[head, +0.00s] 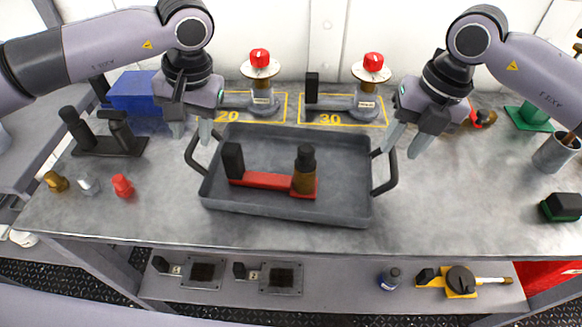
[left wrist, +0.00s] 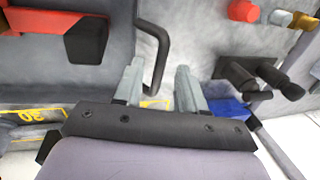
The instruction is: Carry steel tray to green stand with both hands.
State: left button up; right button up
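The grey steel tray (head: 345,212) sits on the bench, with a dark side handle at each end. It holds a red bar with a black block (head: 233,160) and a brown-and-black cylinder (head: 304,170). My left gripper (head: 191,130) is open and empty just behind the tray's left handle (head: 193,158). In the left wrist view that handle (left wrist: 165,45) appears between the spread fingers (left wrist: 158,88), with no visible grip. My right gripper (head: 406,141) is open and empty behind the right handle (head: 391,178).
Red-knobbed valves (head: 260,62) stand at the back by yellow markings. A black fixture (head: 108,140) and small fittings (head: 88,183) are at left. A grey cup (head: 555,152) and a green-and-black block (head: 561,207) are at right.

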aim_at(193, 142)
pick_arm(q)
jog(key=shift+x, duration=2.3)
pick_arm(e)
jog(key=shift+w+a+f, duration=0.1)
jog(key=shift+a+f, duration=0.1)
jog(key=shift+f, duration=0.9)
jog(key=shift+a+f, duration=0.2)
jog(key=shift+f, duration=0.9)
pick_arm(q)
grip_shut()
pick_arm(e)
grip_shut()
pick_arm(q)
jog(key=shift+r, duration=0.1)
pick_arm(e)
jog(key=shift+r, duration=0.1)
